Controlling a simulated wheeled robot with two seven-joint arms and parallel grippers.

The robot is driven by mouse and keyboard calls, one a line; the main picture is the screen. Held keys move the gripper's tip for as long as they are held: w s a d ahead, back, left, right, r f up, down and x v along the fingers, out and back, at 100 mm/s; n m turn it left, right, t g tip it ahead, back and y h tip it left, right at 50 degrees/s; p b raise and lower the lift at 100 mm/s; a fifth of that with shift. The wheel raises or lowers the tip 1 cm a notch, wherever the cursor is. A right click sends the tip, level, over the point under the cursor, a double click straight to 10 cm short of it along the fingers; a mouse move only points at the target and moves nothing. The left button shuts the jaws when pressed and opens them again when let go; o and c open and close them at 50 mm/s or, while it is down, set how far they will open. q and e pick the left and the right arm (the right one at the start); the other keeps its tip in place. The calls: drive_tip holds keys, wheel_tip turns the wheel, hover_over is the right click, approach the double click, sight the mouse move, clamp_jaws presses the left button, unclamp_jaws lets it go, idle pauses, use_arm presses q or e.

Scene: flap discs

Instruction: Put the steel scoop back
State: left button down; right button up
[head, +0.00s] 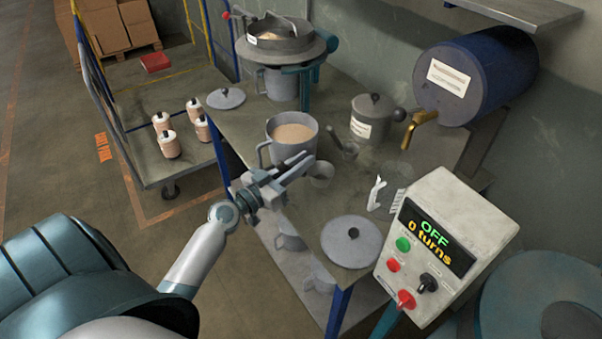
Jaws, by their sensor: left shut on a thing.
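My left gripper (300,170) reaches over the table's left edge, its fingers closed on the steel scoop. The scoop's small round grey cup (321,175) shows just beyond the fingertips; the fingers hide its handle. A grey jug (292,150) with beige contents stands right behind the gripper. My right gripper is not in view.
The table (385,165) also carries a lidded pot (371,118), a small dark-ended item (342,145), a round lid (351,240) and a sieve machine (280,45). A control box (440,240) reading OFF stands front right. A blue drum (480,75) has a brass tap.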

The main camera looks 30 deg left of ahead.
use_arm(q)
drive_tip(key=shift+f, duration=2)
drive_tip(key=c, duration=1.8)
unclamp_jaws()
drive_tip(key=shift+o, duration=0.2)
drive_tip(key=shift+s+f+b, duration=0.1)
drive_tip(key=shift+s+b, duration=0.05)
drive_tip(key=shift+b, duration=0.15)
